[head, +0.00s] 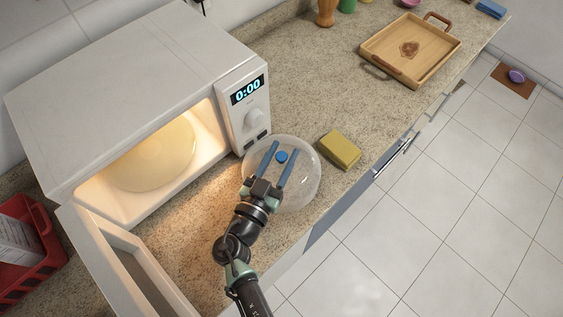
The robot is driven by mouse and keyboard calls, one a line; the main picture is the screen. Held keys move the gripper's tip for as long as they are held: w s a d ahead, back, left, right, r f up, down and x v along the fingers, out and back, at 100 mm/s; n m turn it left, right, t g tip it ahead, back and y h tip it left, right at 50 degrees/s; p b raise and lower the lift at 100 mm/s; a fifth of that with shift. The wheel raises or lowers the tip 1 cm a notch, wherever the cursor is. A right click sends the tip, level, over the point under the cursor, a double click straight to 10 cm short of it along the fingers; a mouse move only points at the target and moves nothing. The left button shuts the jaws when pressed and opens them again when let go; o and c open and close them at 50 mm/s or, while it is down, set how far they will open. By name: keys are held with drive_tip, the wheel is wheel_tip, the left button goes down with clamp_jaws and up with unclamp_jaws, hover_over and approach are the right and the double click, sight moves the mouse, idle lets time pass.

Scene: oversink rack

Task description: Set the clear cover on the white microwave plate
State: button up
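The clear cover (306,187) is a transparent dome with a blue knob (281,157) on top. It rests on the counter just right of the open microwave. My gripper (276,150) is over the cover, with its two blue fingers spread apart on either side of the knob. It looks open; I cannot tell how high the fingers are above the cover. Inside the lit microwave (130,75) lies a round plate (155,158), which looks pale yellow in the warm light. The plate appears empty.
The microwave door (120,262) hangs open toward the front left. A yellow sponge (340,150) lies right of the cover. A wooden tray (385,47) is farther back. A red basket (28,250) stands at the left. The counter's front edge is close to the cover.

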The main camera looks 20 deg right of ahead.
clamp_jaws()
drive_tip(key=shift+r, duration=0.1)
